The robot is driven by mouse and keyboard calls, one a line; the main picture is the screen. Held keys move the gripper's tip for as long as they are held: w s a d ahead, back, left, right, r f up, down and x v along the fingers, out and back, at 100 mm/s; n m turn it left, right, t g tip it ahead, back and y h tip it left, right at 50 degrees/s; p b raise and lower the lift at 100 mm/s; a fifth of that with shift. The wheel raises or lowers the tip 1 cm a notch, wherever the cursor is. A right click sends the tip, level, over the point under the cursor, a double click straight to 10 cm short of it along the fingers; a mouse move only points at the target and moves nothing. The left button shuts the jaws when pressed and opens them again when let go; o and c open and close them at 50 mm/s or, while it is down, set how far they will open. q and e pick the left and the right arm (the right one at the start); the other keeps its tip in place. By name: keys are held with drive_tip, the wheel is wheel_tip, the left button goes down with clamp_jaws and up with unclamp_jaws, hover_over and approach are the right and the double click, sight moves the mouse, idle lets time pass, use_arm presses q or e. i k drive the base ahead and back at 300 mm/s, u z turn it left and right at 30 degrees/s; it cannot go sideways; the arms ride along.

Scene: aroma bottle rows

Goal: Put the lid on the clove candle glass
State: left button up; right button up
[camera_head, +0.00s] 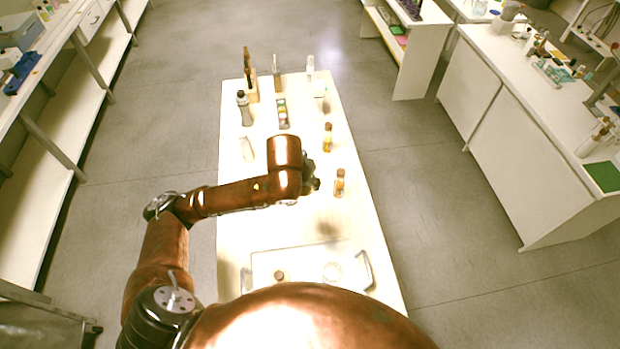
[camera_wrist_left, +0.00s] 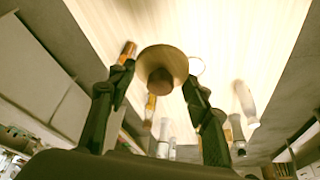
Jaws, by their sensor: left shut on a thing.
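My left gripper (camera_wrist_left: 158,78) has its two dark fingers on either side of a round brass-coloured lid (camera_wrist_left: 163,60) with a central knob, and it is shut on this lid. In the head view my left gripper (camera_head: 312,178) is over the middle of the white table, left of an amber bottle (camera_head: 340,184); the lid is not clear there. A thin pale ring (camera_wrist_left: 196,66) shows beside the lid in the left wrist view. A clear glass (camera_head: 332,271) stands on the tray at the near end. I cannot tell which vessel is the clove candle glass. My right gripper is out of view.
The tray (camera_head: 300,250) has a handle at its right and also holds a small brown-topped item (camera_head: 279,275). Another amber bottle (camera_head: 328,138) stands farther back. A grey bottle (camera_head: 245,108), a palette-like strip (camera_head: 283,114) and several tall items stand at the far end.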

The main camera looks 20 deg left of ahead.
sight(332, 270)
drive_tip(key=u, duration=0.45)
drive_tip(key=k, duration=0.85)
drive_tip(key=z, duration=0.1)
